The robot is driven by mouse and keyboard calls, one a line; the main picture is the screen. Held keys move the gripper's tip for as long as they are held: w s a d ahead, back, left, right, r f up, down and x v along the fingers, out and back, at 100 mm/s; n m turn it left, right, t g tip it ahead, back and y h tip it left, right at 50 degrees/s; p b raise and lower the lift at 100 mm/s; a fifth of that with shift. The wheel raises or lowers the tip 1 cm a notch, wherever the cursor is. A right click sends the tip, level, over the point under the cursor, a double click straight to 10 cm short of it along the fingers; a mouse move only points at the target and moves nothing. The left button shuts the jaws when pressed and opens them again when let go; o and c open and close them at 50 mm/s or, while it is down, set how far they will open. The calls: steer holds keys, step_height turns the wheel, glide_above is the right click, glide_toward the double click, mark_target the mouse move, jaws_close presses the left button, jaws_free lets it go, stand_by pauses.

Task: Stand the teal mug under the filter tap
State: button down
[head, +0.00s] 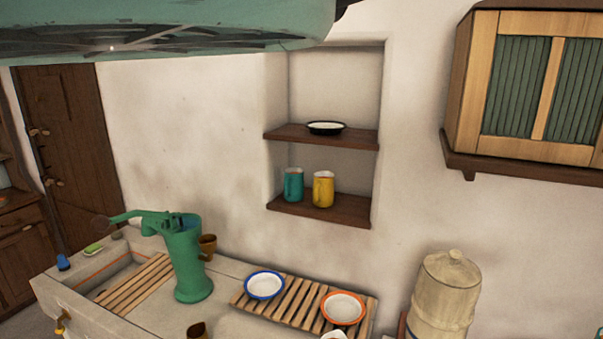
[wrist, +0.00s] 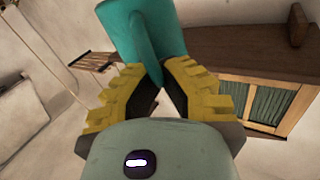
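My gripper (wrist: 158,88) has its yellow fingers closed in on the handle of a teal mug (wrist: 120,25) in the wrist view. The mug is tilted and extends past the fingertips to the top edge. The gripper and this mug cannot be made out in the head view. Another teal mug (head: 293,186) stands upright on the lower niche shelf, left of a yellow mug (head: 323,189). A beige lidded vessel (head: 445,297), seemingly the water filter, stands at the lower right of the head view. Its lower part and any tap are out of frame.
A green hand pump (head: 187,265) stands by the stone sink. Blue-rimmed (head: 264,285) and orange-rimmed (head: 343,308) bowls sit on a slatted rack (head: 297,300). A wall cabinet (head: 525,90) juts out above the filter; it also shows in the wrist view (wrist: 262,102).

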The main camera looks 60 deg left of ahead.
step_height(320, 180, up, 12)
steer(key=s+p, duration=0.2)
steer(key=p, duration=0.8)
steer(key=shift+s+d, duration=0.2)
steer(key=shift+d, duration=0.05)
